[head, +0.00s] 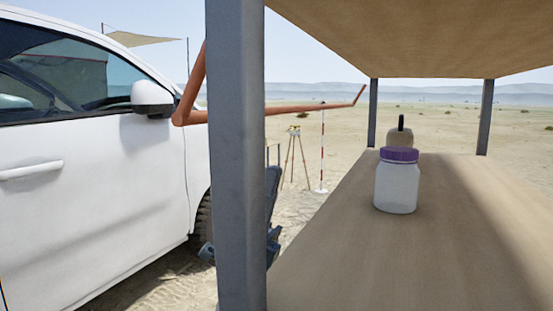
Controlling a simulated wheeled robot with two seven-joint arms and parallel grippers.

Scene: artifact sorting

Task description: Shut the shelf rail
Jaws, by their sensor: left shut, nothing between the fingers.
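The shelf rail (290,109) is a copper-coloured bar with bent ends, running roughly level behind the grey front post (236,160). Its left end bends up and passes behind the post, and its right end bends upward above the far side of the shelf. My left gripper (272,235) is dark blue-grey and mostly hidden behind the post, below the rail and apart from it. It is shut and empty. My right gripper is out of view.
A white jar with a purple lid (397,184) stands on the tan shelf board (400,265), with a beige object with a dark knob (401,134) behind it. A white vehicle (110,200) is close on the left. A tripod (294,155) stands on open sand beyond.

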